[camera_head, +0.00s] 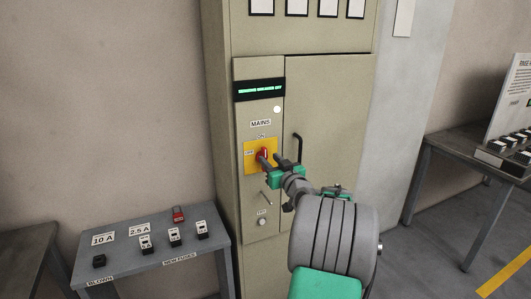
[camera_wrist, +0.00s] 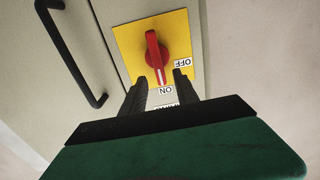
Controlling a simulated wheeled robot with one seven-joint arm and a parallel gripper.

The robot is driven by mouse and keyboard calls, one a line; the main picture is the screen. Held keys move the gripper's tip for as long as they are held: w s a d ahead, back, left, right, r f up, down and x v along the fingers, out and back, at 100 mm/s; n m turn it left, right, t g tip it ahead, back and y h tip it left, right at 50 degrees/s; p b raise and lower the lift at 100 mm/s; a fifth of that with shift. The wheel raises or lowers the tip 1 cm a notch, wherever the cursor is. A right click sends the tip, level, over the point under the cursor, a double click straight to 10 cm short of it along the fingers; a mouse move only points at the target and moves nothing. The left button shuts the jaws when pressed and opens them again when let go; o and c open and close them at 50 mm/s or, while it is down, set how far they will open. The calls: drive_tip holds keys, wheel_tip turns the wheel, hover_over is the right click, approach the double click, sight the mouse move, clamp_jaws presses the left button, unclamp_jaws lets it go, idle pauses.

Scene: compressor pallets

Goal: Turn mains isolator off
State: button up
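The mains isolator is a red rotary handle (camera_head: 264,154) on a yellow plate (camera_head: 249,165) on the beige cabinet's left panel. In the wrist view the red handle (camera_wrist: 154,52) has its white-marked end toward the ON label (camera_wrist: 165,91); the OFF label (camera_wrist: 184,62) is a quarter turn away. My gripper (camera_head: 270,160) is at the handle, partly covering it in the head view. In the wrist view my gripper (camera_wrist: 160,80) is open, its two dark fingers apart, one toward each side of the handle's marked end. I cannot tell whether they touch it.
A black door handle (camera_head: 298,148) is right of the isolator. A small lever (camera_head: 266,197) and round button (camera_head: 262,221) sit below, under a green-lit display (camera_head: 260,90) higher up. A fuse table (camera_head: 150,272) stands left, another table (camera_head: 450,150) right.

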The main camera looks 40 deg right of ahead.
sight(266, 155)
drive_tip(key=shift+p+x, duration=0.5)
drive_tip(key=shift+x, duration=1.5)
